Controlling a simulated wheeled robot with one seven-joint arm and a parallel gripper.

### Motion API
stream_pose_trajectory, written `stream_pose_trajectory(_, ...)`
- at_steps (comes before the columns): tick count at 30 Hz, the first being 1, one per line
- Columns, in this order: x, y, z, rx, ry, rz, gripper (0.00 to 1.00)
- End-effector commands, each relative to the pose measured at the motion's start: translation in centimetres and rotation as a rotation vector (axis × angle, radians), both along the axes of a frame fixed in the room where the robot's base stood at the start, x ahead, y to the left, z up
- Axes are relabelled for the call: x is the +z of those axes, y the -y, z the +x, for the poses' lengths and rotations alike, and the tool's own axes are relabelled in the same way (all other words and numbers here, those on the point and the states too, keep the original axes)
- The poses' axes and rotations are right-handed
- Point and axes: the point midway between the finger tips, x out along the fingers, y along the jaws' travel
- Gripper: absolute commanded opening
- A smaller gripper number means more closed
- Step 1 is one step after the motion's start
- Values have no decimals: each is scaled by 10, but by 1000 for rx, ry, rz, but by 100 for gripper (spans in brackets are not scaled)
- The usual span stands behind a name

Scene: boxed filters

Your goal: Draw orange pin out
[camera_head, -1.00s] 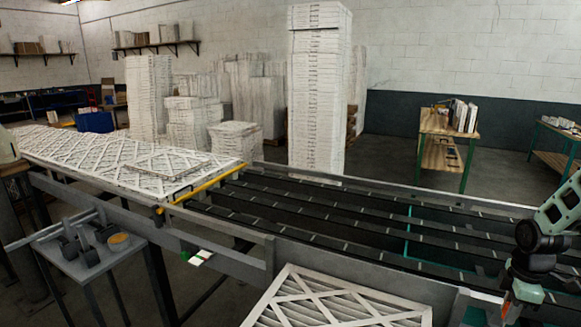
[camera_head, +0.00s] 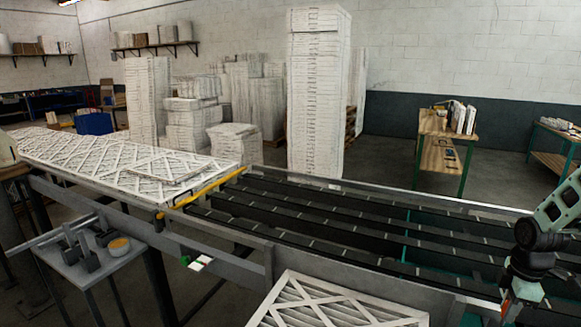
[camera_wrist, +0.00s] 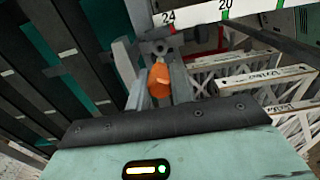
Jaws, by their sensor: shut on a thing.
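The orange pin (camera_wrist: 160,78) shows in the wrist view between the two grey fingers of my gripper (camera_wrist: 155,90). The fingers are shut on it. Just beyond it is a grey metal bracket (camera_wrist: 158,47) with a round hole or bolt. In the head view my gripper (camera_head: 509,300) is at the lower right, by the near rail of the conveyor, with a small bit of orange at its tip. How far the pin sits in the bracket is hidden.
A white scale strip (camera_wrist: 200,14) marked 24 and 20 runs beyond the bracket. White-framed filters (camera_wrist: 262,80) stand to its right. The conveyor's dark belts (camera_head: 350,235) lie left of my arm. A pleated filter (camera_head: 335,305) is in front. A small side table (camera_head: 90,262) stands at left.

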Motion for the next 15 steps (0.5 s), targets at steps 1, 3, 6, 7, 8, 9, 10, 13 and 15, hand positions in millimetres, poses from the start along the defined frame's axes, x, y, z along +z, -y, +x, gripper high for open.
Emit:
stream_pose_trajectory(1,8,0,0,0,0,0,0)
stream_pose_trajectory(3,14,0,0,0,0,0,0)
stream_pose_trajectory(6,21,0,0,0,0,0,0)
stream_pose_trajectory(7,24,0,0,0,0,0,0)
stream_pose_trajectory(8,26,0,0,0,0,0,0)
stream_pose_trajectory(9,29,0,0,0,0,0,0)
stream_pose_trajectory(10,31,0,0,0,0,0,0)
stream_pose_trajectory(13,39,0,0,0,0,0,0)
stream_pose_trajectory(15,44,0,0,0,0,0,0)
